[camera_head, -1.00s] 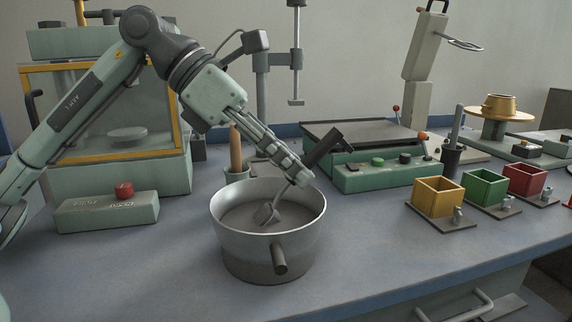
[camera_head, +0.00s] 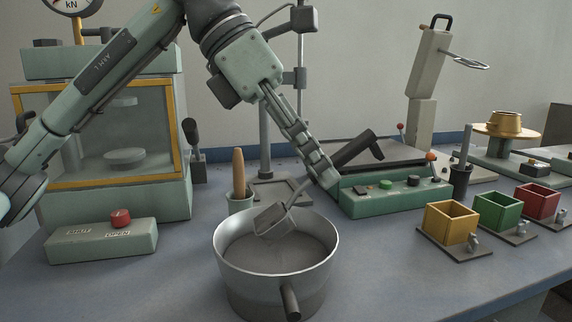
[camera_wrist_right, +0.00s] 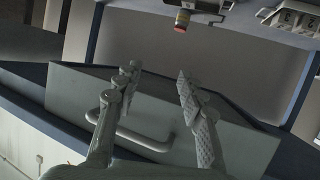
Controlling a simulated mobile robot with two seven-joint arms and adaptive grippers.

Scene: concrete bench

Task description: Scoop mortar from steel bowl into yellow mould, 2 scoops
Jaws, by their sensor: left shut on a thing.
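The steel bowl (camera_head: 225,262) stands at the front middle of the bench with grey mortar (camera_head: 285,254) in it. My left gripper (camera_head: 326,176) is shut on the scoop, whose dark handle (camera_head: 358,150) sticks out to the upper right. The scoop's metal head (camera_head: 274,219) is tilted over the back part of the bowl, above the mortar. It looks grey inside; I cannot tell how much mortar it carries. The yellow mould (camera_head: 450,228) stands upright on a plate to the right; its inside looks empty. My right gripper (camera_wrist_right: 158,78) is open and empty in the right wrist view.
A green mould (camera_head: 497,212) and a red mould (camera_head: 541,202) stand right of the yellow one. A green machine (camera_head: 395,198) sits behind the bowl. A button box (camera_head: 100,242) is at left. Bench between bowl and yellow mould is clear. A drawer handle (camera_wrist_right: 130,136) shows below my right gripper.

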